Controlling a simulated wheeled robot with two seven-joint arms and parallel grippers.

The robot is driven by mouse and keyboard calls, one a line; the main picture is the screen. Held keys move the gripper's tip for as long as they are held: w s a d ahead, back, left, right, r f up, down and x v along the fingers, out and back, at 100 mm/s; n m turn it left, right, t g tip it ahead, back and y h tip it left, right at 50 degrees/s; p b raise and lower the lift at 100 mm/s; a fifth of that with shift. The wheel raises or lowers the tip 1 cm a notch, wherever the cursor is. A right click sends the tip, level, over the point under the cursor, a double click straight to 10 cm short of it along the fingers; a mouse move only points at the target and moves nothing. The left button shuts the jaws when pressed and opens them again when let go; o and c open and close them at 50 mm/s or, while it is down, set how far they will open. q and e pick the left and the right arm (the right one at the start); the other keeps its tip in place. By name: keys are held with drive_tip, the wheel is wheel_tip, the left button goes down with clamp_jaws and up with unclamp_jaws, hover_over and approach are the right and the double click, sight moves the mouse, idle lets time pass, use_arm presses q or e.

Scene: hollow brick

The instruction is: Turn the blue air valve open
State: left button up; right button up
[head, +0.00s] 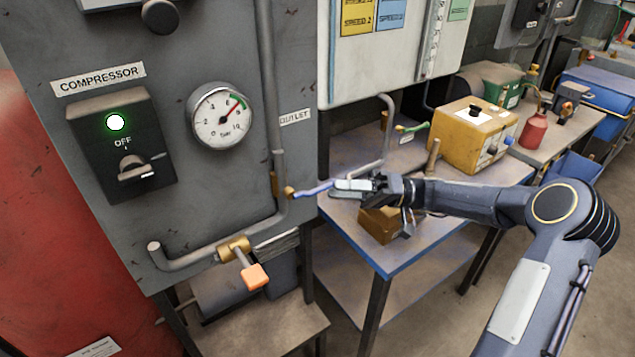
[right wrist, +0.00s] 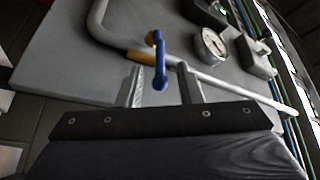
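The blue air valve handle (head: 311,190) sticks out to the right from a brass valve body (head: 288,192) on the outlet pipe of the grey compressor panel. My right gripper (head: 345,188) reaches in from the right, at the free end of the handle. In the right wrist view the blue handle (right wrist: 160,68) lies between the two separated fingers of the right gripper (right wrist: 162,86), with gaps visible on both sides. The fingers are open and no grip on the handle shows. My left gripper is in neither view.
An orange-handled valve (head: 254,275) sits low on the same pipe. The panel carries a pressure gauge (head: 220,115) and a black switch box (head: 122,150) marked OFF, with a lit green lamp. A blue-edged table (head: 400,262) with a yellow box (head: 473,135) stands behind my right arm.

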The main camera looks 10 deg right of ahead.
sight(321, 186)
drive_tip(key=x, duration=0.5)
drive_tip(key=shift+w+p, duration=0.1)
drive_tip(key=shift+p, duration=0.25)
drive_tip(key=shift+f, duration=0.1)
clamp_jaws()
